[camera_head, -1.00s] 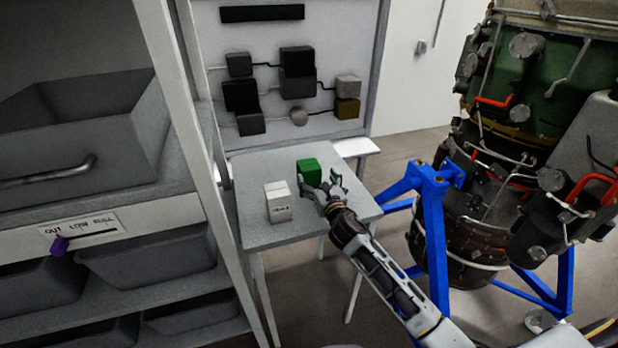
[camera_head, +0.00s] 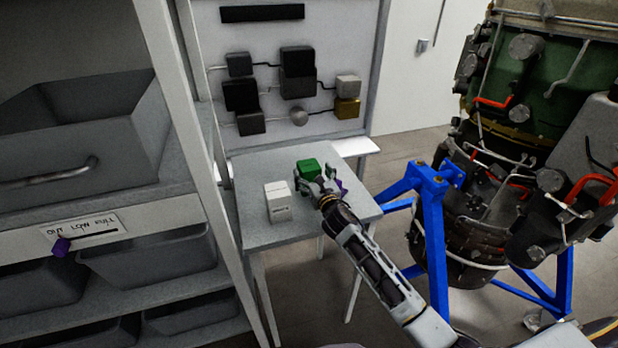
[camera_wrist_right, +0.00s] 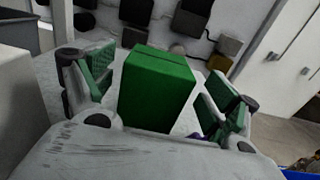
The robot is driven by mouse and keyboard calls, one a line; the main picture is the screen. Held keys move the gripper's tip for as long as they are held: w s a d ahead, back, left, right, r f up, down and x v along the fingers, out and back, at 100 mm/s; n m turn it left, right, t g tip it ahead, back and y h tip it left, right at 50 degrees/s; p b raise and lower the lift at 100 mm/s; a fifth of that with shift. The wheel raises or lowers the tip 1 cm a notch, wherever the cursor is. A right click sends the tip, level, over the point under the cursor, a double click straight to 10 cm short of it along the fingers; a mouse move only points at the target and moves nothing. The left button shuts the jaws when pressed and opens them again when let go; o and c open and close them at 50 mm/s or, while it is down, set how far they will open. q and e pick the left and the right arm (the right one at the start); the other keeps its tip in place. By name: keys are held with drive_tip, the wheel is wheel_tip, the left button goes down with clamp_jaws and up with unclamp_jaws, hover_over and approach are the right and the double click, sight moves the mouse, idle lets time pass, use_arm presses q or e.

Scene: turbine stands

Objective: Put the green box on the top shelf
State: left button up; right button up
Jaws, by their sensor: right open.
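The green box (camera_head: 308,168) stands on the small grey table (camera_head: 255,164), beside a white box (camera_head: 278,202). My right gripper (camera_head: 318,182) is at the green box from the front. In the right wrist view, the green box (camera_wrist_right: 157,90) sits between the two open fingers of the right gripper (camera_wrist_right: 155,95), with a gap visible on each side. The gripper partly hides the box's lower part. The shelf unit (camera_head: 165,95) stands at the left; its top shelf is not clearly in view. My left gripper is not in view.
Grey bins (camera_head: 85,130) fill the shelf unit. A panel with dark blocks (camera_head: 297,75) stands behind the table. A turbine on a blue stand (camera_head: 433,230) is at the right.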

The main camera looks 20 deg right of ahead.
sight(309, 164)
drive_tip(key=shift+w+a, duration=0.2)
drive_tip(key=shift+w, duration=1.4)
drive_tip(key=shift+r, duration=0.1)
drive_tip(key=c, duration=1.3)
drive_tip(key=shift+r, duration=0.15)
drive_tip(key=shift+r+p, duration=0.55)
drive_tip(key=shift+r, duration=4.3)
